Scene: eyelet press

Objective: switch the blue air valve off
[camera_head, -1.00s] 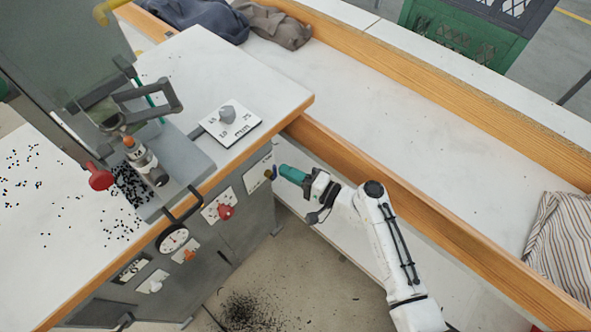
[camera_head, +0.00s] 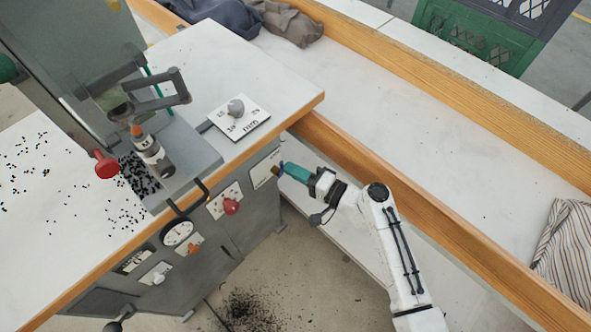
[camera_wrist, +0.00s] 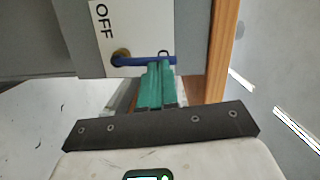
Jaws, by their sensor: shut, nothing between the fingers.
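A white plate marked OFF (camera_wrist: 104,30) is just above the pivot, and the lever lies across the plate's lower end. My gripper (camera_wrist: 159,66) has its teal fingers closed together at the lever's free end, close against it; I cannot tell whether they touch. In the head view my gripper (camera_head: 285,168) is at the right end of the press cabinet front, and the lever (camera_head: 282,163) is a small blue spot by its tips.
The cabinet front also has a red knob (camera_head: 231,207), an orange knob (camera_head: 194,249) and a gauge (camera_head: 177,233). The wooden table edge (camera_head: 300,113) overhangs above my gripper. A long bench (camera_head: 430,135) with wooden rails runs behind my arm.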

